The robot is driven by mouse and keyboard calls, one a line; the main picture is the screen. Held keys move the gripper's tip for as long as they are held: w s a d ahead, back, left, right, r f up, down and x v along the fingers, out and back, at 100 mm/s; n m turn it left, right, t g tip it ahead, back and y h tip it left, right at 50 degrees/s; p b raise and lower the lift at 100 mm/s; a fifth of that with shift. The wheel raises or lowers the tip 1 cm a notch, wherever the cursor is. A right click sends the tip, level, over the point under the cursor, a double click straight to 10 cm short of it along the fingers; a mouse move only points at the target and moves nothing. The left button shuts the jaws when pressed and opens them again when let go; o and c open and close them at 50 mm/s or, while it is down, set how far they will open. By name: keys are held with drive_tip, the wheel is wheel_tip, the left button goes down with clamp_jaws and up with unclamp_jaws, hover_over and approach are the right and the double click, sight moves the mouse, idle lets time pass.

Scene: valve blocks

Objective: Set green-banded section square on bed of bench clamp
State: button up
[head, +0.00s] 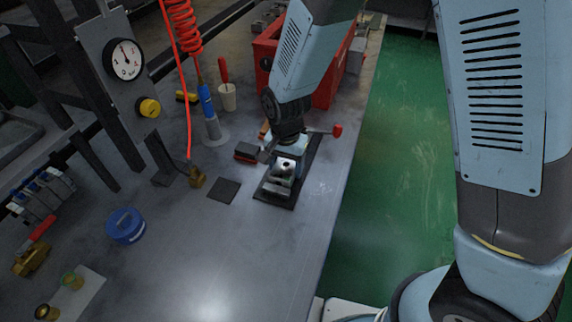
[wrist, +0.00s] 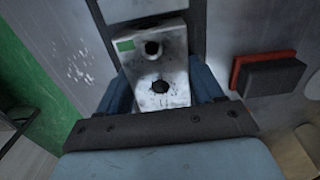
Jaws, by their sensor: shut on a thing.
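The green-banded section is a worn, light grey metal block with two dark holes and a small green patch at one corner; it fills the middle of the wrist view (wrist: 172,65). My gripper (wrist: 160,90) is shut on it, with a blue jaw on each side. In the head view the block (head: 286,164) shows just below my gripper (head: 285,153), over the bench clamp (head: 276,188). The clamp has a grey metal body on a dark base, and a red-knobbed handle (head: 337,130) shows behind. My wrist hides part of the clamp, and I cannot tell whether the block touches its bed.
A red-and-black block (head: 246,152) lies left of the clamp. A dark square pad (head: 223,190), a brass fitting (head: 196,178) and a blue round part (head: 125,226) lie further left. A red toolbox (head: 330,85) stands behind. The bench front is clear.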

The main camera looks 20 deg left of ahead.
sight(286, 164)
drive_tip(key=shift+f, duration=0.1)
drive_tip(key=o, duration=1.6)
drive_tip(key=shift+c, duration=0.2)
wheel_tip(286, 164, up, 12)
